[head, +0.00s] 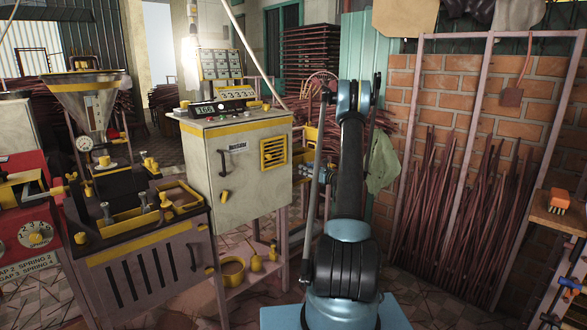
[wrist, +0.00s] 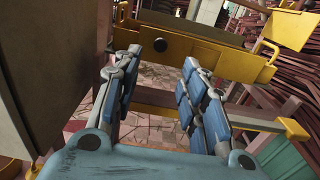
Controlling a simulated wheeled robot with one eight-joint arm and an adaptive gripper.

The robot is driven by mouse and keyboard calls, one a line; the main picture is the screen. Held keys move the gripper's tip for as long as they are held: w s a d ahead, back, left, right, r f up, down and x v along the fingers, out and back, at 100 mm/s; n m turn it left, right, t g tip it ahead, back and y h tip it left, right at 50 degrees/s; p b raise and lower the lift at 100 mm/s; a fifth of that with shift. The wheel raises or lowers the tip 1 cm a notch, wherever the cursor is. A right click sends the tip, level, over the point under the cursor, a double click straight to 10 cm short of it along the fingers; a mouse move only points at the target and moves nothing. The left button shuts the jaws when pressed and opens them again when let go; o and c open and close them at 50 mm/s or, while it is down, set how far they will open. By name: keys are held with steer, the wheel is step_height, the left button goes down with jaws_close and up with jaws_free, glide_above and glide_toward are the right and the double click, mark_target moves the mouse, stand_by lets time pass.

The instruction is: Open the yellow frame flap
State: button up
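In the wrist view, a yellow frame part (wrist: 225,66), a wide bar with a dark round spot, spans the space just beyond my fingertips. I cannot tell whether this bar is the flap itself. In the head view, yellow framework (head: 311,134) shows behind my arm, right of the grey cabinet, partly hidden. My gripper (wrist: 162,58) is open, with its two blue-padded fingers apart and nothing between them. The fingers point toward the yellow bar; contact cannot be made out. In the head view my arm mostly hides the gripper.
The grey cabinet (head: 232,185) with a yellow vent (head: 273,151) stands left of my arm. A dark panel (wrist: 55,60) fills the left of the wrist view, close to my gripper. Bundles of sticks (head: 450,205) lean on the brick wall. Tiled floor shows between.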

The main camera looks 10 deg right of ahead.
mark_target(294, 164)
steer(key=x, duration=0.9)
steer(key=shift+w+a, duration=0.2)
steer(key=shift+w, duration=0.15)
jaws_close()
